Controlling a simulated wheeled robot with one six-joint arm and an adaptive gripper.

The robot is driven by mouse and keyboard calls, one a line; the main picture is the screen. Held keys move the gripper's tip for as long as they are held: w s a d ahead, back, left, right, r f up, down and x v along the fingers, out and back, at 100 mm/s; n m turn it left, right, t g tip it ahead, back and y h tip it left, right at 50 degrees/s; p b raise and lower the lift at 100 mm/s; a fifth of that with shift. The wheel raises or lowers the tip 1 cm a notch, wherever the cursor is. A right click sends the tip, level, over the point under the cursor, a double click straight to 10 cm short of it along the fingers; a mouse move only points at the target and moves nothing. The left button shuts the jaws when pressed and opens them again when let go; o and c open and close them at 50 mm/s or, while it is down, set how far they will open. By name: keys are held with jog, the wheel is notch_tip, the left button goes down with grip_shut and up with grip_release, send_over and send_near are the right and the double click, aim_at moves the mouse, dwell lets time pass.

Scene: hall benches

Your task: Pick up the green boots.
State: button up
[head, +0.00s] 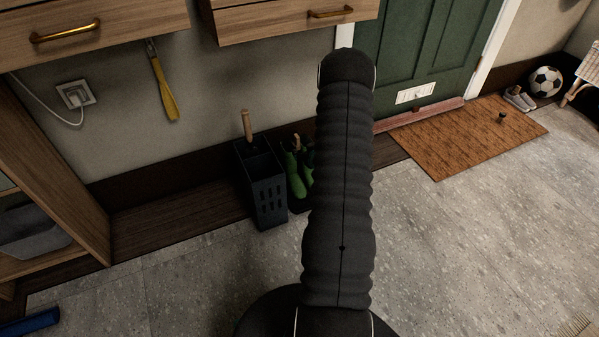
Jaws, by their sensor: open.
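The green boots (295,176) stand on the floor by the wall, just right of a dark umbrella stand. My own dark arm rises through the middle of the head view and hides their right side. Something light brown shows at the top of the boots, too small to make out. My gripper is not visible in this view, so its place relative to the boots cannot be told.
The dark slotted stand (268,200) with a wooden handle is close beside the boots. Wooden drawers (290,25) overhang the wall above. A brown doormat (470,135), grey shoes (519,99) and a football (545,82) lie right.

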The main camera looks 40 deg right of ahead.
jog(key=s+d+f+t, duration=0.1)
jog(key=s+f, duration=0.2)
jog(key=f, duration=0.5)
jog(key=b, duration=0.1)
send_over(302, 164)
jog(key=s+a, duration=0.2)
jog(key=s, duration=0.2)
notch_tip(302, 164, down, 3)
jog(key=shift+m, duration=0.4)
jog(key=shift+x, duration=2.85)
jog(key=shift+d, duration=0.1)
jog(key=shift+s, duration=0.1)
grip_shut()
